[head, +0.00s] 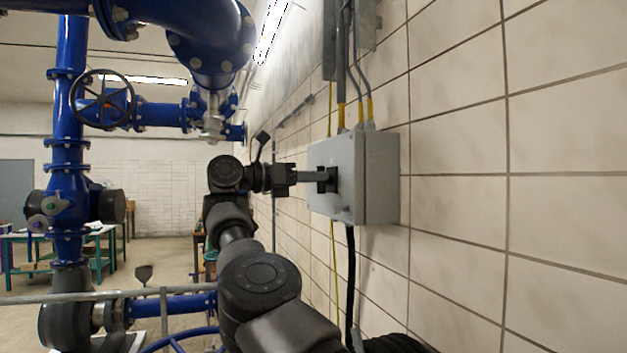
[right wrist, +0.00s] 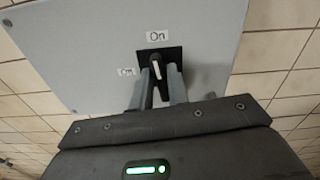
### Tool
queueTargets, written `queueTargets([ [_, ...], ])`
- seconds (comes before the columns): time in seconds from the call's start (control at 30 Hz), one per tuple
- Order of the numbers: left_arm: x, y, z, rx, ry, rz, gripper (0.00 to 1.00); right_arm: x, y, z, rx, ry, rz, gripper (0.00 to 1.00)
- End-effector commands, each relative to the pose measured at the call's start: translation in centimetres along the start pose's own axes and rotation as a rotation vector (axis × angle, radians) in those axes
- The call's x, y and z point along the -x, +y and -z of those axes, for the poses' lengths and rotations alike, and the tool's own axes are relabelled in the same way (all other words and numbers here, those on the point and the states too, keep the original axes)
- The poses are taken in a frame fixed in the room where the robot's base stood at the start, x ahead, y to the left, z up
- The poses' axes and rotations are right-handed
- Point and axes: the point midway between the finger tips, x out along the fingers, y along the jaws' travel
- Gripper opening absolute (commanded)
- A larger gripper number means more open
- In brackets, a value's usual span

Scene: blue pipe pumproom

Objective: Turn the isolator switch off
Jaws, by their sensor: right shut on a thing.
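The isolator switch (right wrist: 155,68) is a black rotary handle with a white mark, on a black square plate on the front of a grey box (head: 373,185). The fingers hide part of the handle. My left gripper is not in view.
The box is fixed to a white tiled wall (head: 460,120). Conduits enter its top and a black cable (head: 350,270) leaves below. Blue pipes (head: 205,50) with a handwheel (head: 101,98) stand at left, and a grey rail (head: 100,297) crosses the lower left.

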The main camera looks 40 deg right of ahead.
Motion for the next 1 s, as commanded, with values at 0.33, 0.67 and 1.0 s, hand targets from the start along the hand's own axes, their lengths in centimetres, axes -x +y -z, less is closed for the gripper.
queueTargets([
  [0.33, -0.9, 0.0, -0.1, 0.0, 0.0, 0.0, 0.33, 0.0, 0.2, 0.1, 0.303, 0.0, 0.0, 0.0],
  [0.67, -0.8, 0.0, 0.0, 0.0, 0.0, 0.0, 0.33, 0.0, 0.3, 0.1, 0.618, 0.001, 0.0, 0.0],
  [1.0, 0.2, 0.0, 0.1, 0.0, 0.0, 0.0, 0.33, 0.0, 0.5, 0.1, 0.942, 0.001, 0.0, 0.0],
])
